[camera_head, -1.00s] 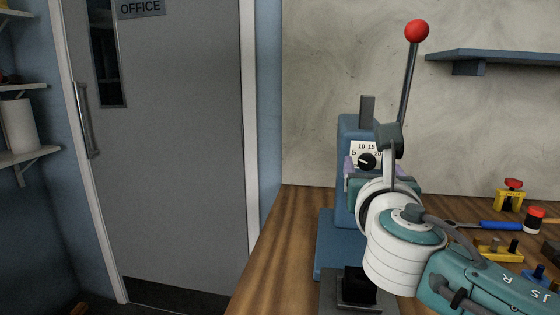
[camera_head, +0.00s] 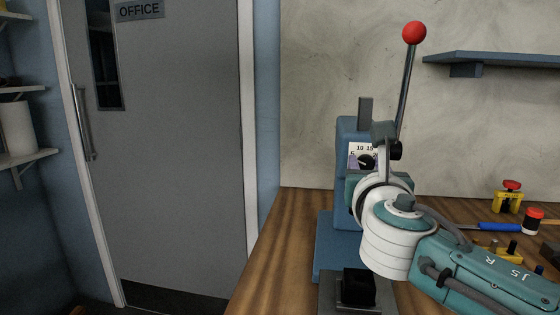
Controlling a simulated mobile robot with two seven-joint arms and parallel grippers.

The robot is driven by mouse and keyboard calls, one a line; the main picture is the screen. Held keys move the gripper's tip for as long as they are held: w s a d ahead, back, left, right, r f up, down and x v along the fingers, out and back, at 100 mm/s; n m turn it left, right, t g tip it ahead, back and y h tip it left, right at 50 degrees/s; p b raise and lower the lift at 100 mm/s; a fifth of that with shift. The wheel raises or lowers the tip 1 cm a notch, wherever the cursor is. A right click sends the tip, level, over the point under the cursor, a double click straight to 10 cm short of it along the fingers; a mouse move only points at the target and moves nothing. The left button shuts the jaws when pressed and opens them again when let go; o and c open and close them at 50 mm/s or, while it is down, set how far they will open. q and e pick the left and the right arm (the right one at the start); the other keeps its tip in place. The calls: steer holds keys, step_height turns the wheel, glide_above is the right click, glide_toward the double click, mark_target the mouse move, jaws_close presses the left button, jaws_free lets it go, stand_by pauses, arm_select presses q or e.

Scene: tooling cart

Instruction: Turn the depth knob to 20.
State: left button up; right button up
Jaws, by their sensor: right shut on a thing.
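The depth knob (camera_head: 366,161) is a small black knob on a white dial plate (camera_head: 357,147) on the front of the blue press (camera_head: 347,130). The figures 10 and 15 show on the plate, with others at its sides partly covered. I cannot read the knob's pointer clearly. My right gripper (camera_head: 364,168) is at the dial, shut on the knob; its purple finger shows at the knob's left, and my own wrist hides much of the grip. My left gripper is not in view.
The press lever with a red ball (camera_head: 414,32) rises behind my right wrist. A black block (camera_head: 358,286) sits on the press base. Yellow fixtures and a blue-handled tool (camera_head: 498,226) lie on the wooden bench at right. A blue shelf (camera_head: 500,57) is on the wall.

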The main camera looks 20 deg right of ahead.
jaws_close()
